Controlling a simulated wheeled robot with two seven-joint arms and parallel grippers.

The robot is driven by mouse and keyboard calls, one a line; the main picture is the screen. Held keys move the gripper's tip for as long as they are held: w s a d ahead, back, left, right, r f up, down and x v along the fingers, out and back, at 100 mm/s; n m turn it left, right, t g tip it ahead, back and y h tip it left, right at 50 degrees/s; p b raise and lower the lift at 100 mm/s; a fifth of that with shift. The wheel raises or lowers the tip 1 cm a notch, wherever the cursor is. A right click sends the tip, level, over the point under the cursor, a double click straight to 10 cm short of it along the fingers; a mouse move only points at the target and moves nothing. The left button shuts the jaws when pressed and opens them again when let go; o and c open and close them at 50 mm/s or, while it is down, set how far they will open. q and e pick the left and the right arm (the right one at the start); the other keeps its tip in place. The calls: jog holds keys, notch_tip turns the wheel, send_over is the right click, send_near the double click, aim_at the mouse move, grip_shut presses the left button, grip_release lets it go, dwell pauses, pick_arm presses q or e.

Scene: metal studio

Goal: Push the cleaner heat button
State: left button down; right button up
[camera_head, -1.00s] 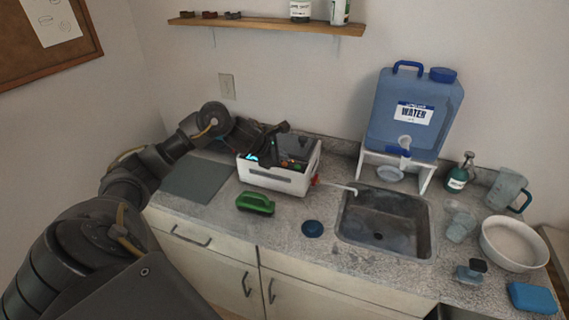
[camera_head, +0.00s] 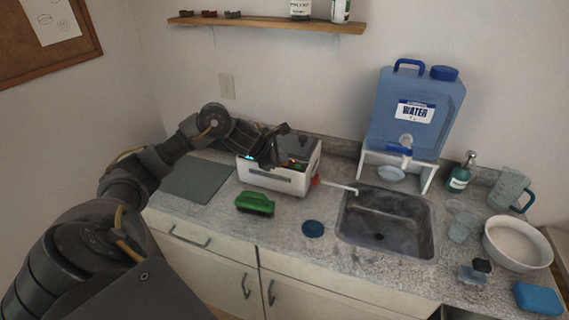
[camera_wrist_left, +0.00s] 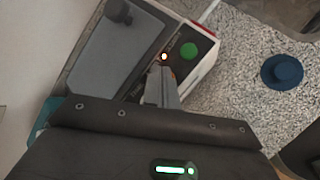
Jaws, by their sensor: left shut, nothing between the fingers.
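The cleaner is a white box (camera_head: 272,180) with a grey lid, standing on the speckled counter left of the sink. In the left wrist view its dark control panel (camera_wrist_left: 178,47) carries a round green button (camera_wrist_left: 189,50) and a small glowing orange light (camera_wrist_left: 164,57). My left gripper (camera_wrist_left: 162,72) is shut and empty, with its fingertips over the panel close to the orange light. I cannot tell whether they touch it. In the head view my left gripper (camera_head: 277,158) hides part of the cleaner's top. My right gripper is not in view.
The sink (camera_head: 388,222) is to the right, below a blue water jug (camera_head: 414,110). A grey mat (camera_head: 196,181) lies to the left. A wall rises behind.

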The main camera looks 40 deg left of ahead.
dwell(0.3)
pick_arm(q)
jog(key=shift+r+p, duration=0.3)
jog(key=shift+r, duration=0.25)
notch_tip(320, 180, up, 6)
jog(key=p, duration=0.4)
jog(key=shift+f, duration=0.1)
dwell(0.6)
